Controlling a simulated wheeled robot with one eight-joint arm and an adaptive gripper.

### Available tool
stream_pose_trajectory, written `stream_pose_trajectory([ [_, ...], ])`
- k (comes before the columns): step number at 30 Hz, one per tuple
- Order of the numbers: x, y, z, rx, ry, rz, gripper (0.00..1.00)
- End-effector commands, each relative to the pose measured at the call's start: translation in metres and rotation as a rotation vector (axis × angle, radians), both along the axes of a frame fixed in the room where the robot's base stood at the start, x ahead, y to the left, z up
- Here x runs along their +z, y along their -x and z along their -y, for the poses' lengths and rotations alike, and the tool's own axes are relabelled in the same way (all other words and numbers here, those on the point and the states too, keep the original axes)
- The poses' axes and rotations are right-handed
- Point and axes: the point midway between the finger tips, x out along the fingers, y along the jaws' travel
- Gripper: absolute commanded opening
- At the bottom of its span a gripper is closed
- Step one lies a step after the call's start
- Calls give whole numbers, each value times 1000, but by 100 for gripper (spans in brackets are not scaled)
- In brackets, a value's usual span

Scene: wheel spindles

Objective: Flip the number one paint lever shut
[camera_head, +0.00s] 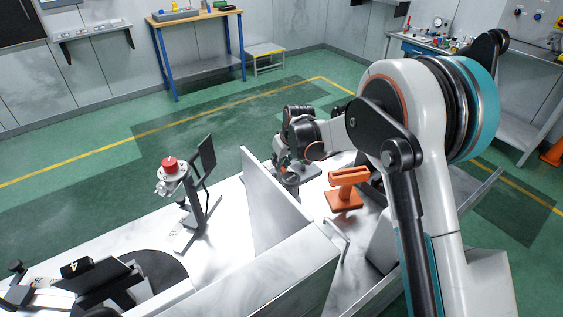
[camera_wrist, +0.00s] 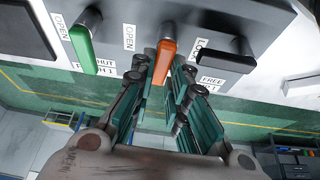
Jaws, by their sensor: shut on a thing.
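In the wrist view an orange lever (camera_wrist: 165,62) hangs down from a grey panel, with an OPEN label at its upper left. Its lower label is mostly hidden by my gripper, so I cannot read its name or number. My gripper (camera_wrist: 163,84) is shut on the orange lever, with finger pads on either side of its lower end. In the head view my gripper (camera_head: 285,166) is small and partly hidden at the far end of the white bench; the lever does not show clearly there.
A green lever (camera_wrist: 81,46) with OPEN and SHUT labels is left of the orange one. A black lever (camera_wrist: 226,62) marked LOCK and FREE is close on the right. An orange stand (camera_head: 347,190) and a red-topped post (camera_head: 170,164) stand on the bench, separated by a white partition (camera_head: 268,198).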

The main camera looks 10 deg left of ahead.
Motion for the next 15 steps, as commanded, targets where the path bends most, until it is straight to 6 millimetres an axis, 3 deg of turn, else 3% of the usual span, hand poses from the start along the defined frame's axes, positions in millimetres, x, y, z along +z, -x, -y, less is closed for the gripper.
stream_pose_trajectory([
  [15, 0, 1, -1, 80, 1, 0, 0],
])
